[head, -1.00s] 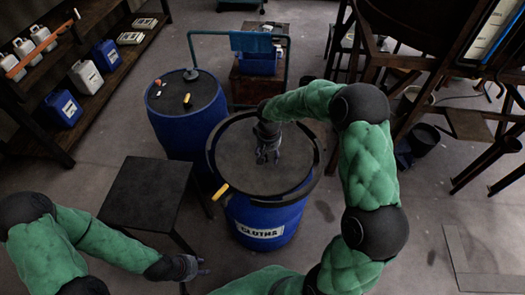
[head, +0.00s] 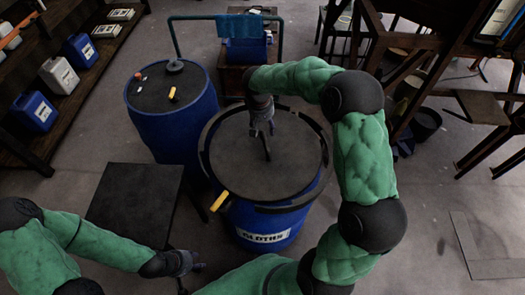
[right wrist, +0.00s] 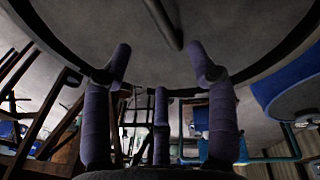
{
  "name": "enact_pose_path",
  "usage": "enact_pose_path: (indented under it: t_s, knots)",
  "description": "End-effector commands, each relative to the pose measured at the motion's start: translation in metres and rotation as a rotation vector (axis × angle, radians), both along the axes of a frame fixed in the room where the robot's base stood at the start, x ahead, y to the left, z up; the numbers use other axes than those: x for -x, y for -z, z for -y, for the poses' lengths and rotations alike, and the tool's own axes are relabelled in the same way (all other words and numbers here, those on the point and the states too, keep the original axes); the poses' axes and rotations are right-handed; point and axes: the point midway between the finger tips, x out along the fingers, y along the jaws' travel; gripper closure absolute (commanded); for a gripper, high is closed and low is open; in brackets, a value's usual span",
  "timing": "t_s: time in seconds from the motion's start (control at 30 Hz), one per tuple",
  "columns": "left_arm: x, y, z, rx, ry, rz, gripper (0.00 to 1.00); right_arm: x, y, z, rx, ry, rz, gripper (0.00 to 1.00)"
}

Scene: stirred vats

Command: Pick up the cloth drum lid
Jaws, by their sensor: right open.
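The cloth drum lid (head: 285,170) is a dark grey disc lying on the blue drum (head: 265,225) labelled CLOTHS, inside a black rim ring with a yellow lever (head: 219,202). A thin dark handle (head: 266,149) is at the lid's middle. My right gripper (head: 263,128) is open and empty over the far half of the lid, just behind the handle. In the right wrist view, its spread fingers (right wrist: 162,65) point towards the lid (right wrist: 230,30) and the handle (right wrist: 163,22), apart from both. My left gripper (head: 190,264) hangs low at the left; its finger opening is unclear.
A second blue drum (head: 175,130) with small items on top stands behind left. A dark square table (head: 135,205) is left of the cloth drum. Shelving (head: 30,165) is at far left, a wooden frame (head: 405,65) at right.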

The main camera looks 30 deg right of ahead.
Motion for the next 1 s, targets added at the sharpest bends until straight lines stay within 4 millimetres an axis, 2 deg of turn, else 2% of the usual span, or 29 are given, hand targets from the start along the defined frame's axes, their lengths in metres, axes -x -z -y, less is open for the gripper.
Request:
enact_pose_path:
  t_s: [0.17,0.43,0.67,1.0]
  knots:
    - [0.000,0.004,0.000,0.000,0.000,0.000,0.60,-0.001,0.013,0.002,0.000,0.001,0.000,0.42]
    - [0.000,0.011,0.000,0.000,0.000,0.000,0.60,-0.002,0.051,0.008,0.000,0.001,-0.001,0.42]
    - [0.000,0.014,0.000,0.000,0.000,0.000,0.60,-0.001,0.065,0.008,0.000,0.000,0.000,0.42]
    - [0.000,0.025,0.000,0.000,0.000,0.000,0.60,0.002,0.108,0.011,-0.001,-0.001,0.000,0.42]
